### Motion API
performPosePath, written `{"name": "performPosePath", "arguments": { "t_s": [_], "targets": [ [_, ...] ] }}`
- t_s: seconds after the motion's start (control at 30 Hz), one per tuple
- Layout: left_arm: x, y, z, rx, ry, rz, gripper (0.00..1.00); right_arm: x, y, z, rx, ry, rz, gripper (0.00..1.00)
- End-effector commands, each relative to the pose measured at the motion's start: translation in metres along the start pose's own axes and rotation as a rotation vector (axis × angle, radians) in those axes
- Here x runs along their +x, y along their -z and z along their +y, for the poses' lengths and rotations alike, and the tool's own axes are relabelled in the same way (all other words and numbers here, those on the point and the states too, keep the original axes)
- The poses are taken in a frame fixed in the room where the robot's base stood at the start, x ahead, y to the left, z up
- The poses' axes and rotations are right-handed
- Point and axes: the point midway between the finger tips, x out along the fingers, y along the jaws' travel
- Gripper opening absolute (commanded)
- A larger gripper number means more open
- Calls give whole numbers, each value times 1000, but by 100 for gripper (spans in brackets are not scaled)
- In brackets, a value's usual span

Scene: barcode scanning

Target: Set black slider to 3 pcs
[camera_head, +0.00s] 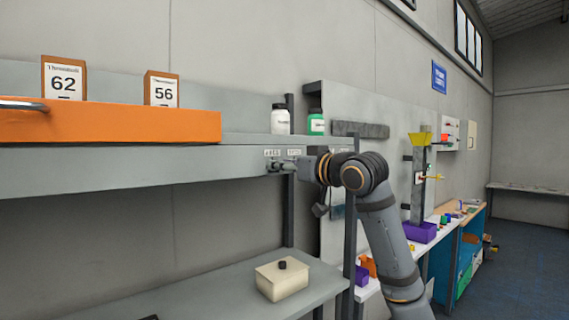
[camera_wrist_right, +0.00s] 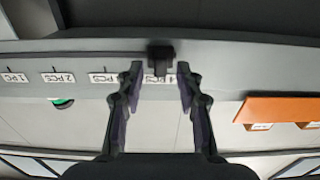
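The black slider (camera_wrist_right: 160,54) sits on the grey shelf-edge rail (camera_wrist_right: 230,57), at a label (camera_wrist_right: 160,77) that seems to read 4 and is partly hidden. Labels for 1 PC (camera_wrist_right: 14,77) and 2 PCS (camera_wrist_right: 58,77) are to its left in the right wrist view. Between them and the slider is another label (camera_wrist_right: 102,77), its text too blurred to read surely. My right gripper (camera_wrist_right: 160,68) is open, one finger on each side of the slider with gaps. In the head view the right gripper (camera_head: 276,166) is at the shelf front. My left gripper is not seen.
An orange tray (camera_head: 110,125) with number cards 62 (camera_head: 63,84) and 56 (camera_head: 161,93) is on the upper shelf. A white bottle (camera_head: 280,121) and a green bottle (camera_head: 316,123) stand right of it. A cream box (camera_head: 282,281) is on the lower shelf.

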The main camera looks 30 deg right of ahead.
Motion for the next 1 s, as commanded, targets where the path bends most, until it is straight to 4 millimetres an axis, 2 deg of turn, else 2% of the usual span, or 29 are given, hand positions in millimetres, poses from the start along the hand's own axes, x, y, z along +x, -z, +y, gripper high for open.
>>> {"name": "performPosePath", "arguments": {
  "t_s": [0.03,0.27,0.67,0.77,1.0],
  "targets": [
    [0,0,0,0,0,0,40,0,0,0,0,0,0,32],
    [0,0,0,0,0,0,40,0,0,0,0,0,0,1],
    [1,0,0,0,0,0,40,0,0,1,0,0,0,0],
    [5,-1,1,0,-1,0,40,0,-2,15,-1,-3,-2,0],
    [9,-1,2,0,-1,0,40,0,0,64,0,-4,0,0]
  ]
}}
